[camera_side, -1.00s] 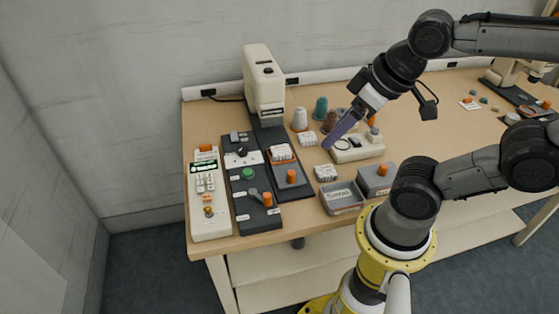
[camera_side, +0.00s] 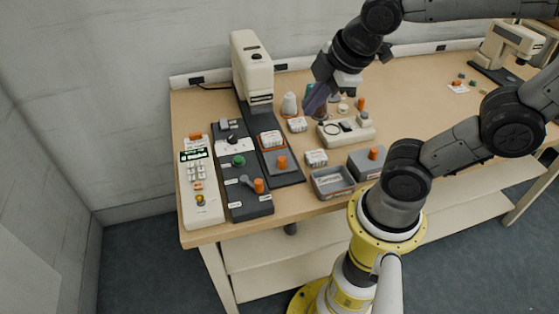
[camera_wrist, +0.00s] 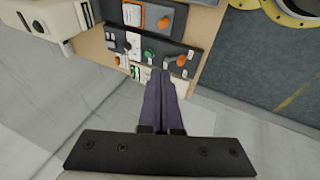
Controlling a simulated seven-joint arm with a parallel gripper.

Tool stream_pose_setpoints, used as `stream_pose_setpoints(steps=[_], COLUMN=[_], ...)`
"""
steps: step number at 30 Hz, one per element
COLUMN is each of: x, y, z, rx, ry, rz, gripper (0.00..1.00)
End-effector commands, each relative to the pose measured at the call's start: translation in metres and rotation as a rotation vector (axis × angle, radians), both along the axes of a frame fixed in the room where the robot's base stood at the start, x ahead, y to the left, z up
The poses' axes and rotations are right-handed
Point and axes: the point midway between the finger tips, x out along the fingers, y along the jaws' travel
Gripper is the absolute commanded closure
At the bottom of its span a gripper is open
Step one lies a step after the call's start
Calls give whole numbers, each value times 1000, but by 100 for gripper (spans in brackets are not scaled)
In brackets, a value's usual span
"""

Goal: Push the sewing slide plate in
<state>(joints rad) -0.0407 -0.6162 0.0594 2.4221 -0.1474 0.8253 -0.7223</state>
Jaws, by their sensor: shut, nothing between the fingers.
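The sewing machine (camera_side: 252,68) is cream and stands at the back of a long dark bed (camera_side: 290,179). On the bed lies an orange-edged plate with a white wadding roll (camera_side: 270,139) on it. An orange knob (camera_side: 282,162) stands just in front of it. The wrist view shows the orange-edged plate (camera_wrist: 133,14) and the knob (camera_wrist: 166,22) at the top. My gripper (camera_side: 307,112) has purple fingers, shut and empty, held above the table to the right of the machine. The fingers also show in the wrist view (camera_wrist: 161,75), apart from the plate and knob.
Left of the bed are a dark control panel (camera_side: 236,182) with a green button and orange lever, and a cream keypad unit (camera_side: 202,195). Thread spools, a beige tray (camera_side: 345,139) and grey bins (camera_side: 332,188) stand to the right.

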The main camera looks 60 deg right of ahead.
Motion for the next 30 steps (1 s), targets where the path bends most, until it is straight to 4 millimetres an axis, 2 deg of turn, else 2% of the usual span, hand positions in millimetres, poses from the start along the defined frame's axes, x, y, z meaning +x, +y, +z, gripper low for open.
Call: stream_pose_setpoints(steps=[3,6,10,15,20,25,30], x=[28,47,62,63,60,60,61], y=[4,11,23,35,40,35,28], z=[-24,-50,-83,-114,-125,-142,-174], rx=[-187,-307,-389,-404,-403,-401,-400], ry=[139,254,381,486,520,522,523], rz=[341,609,844,942,968,967,966], gripper=[100,100,100,100,100,100,100])
